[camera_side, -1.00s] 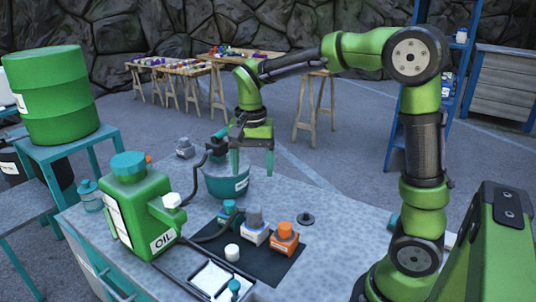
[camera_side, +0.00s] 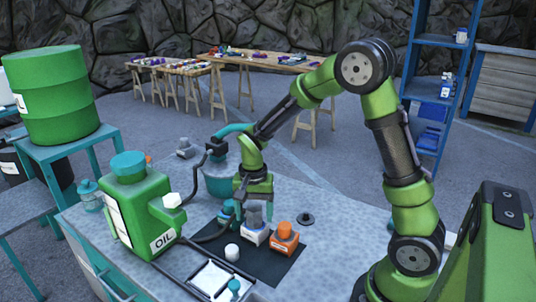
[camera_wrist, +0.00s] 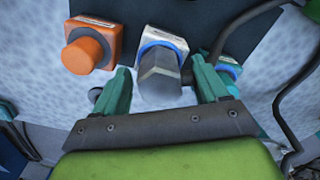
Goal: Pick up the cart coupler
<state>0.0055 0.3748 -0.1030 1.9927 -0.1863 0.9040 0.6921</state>
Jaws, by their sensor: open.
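Three couplers stand in a row on a black mat (camera_side: 262,264): a grey one on a white base (camera_side: 252,236), an orange one (camera_side: 284,238) to its right and a teal one (camera_side: 224,217) to its left. Their labels are too small to read, so I cannot tell by name which is the cart coupler. My gripper (camera_side: 254,206) is low over the grey coupler and open. In the wrist view, the grey coupler (camera_wrist: 160,74) stands between my two teal fingers (camera_wrist: 164,86), with visible gaps. The orange coupler (camera_wrist: 88,52) and teal coupler (camera_wrist: 228,72) flank it outside the fingers.
A green oil can (camera_side: 140,208) stands left of the mat, and a dark hose runs near the teal coupler. A teal pot (camera_side: 217,183) is behind. A small white cap (camera_side: 232,252) is in front, and a dark disc (camera_side: 306,219) lies at right.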

